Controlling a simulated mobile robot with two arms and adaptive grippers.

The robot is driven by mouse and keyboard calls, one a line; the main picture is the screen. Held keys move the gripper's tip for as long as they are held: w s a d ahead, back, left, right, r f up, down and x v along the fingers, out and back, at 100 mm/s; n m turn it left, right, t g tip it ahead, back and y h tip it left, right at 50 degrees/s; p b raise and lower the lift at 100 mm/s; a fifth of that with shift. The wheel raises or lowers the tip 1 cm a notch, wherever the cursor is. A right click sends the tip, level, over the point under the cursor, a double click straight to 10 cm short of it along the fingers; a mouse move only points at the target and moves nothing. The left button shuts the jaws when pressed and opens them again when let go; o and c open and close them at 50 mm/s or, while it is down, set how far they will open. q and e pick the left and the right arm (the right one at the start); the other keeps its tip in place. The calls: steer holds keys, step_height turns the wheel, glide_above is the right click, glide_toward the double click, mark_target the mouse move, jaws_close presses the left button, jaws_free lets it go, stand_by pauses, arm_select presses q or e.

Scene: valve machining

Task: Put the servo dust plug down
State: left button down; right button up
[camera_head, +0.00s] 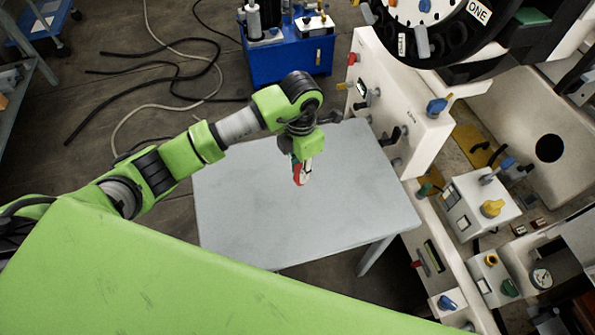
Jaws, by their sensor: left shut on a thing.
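My left arm comes in from the left, and its gripper (303,168) points down over the grey table (350,200). The gripper is shut on a small red and white thing (299,175), which I take to be the servo dust plug. The plug is small and partly covered by the gripper, so its exact shape is hard to see. I cannot tell whether it touches the table top or hangs just above it. My right gripper is not in view.
The table top is otherwise bare. A white machine panel (410,120) with knobs and valves stands along the table's right side. A blue hydraulic unit (285,60) stands behind the table. Black hoses (165,75) lie on the floor at the back left.

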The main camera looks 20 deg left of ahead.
arm_select(q)
steer(key=shift+w+a+f, duration=0.3)
steer(key=shift+w+f, duration=0.15)
steer(key=shift+f, duration=0.3)
steer(key=f, duration=0.1)
steer(key=f+p, duration=0.1)
steer(key=shift+w+a+f, duration=0.2)
steer(key=shift+f, duration=0.65)
steer(key=shift+f, duration=0.15)
steer(key=c, duration=1.8)
jaws_free()
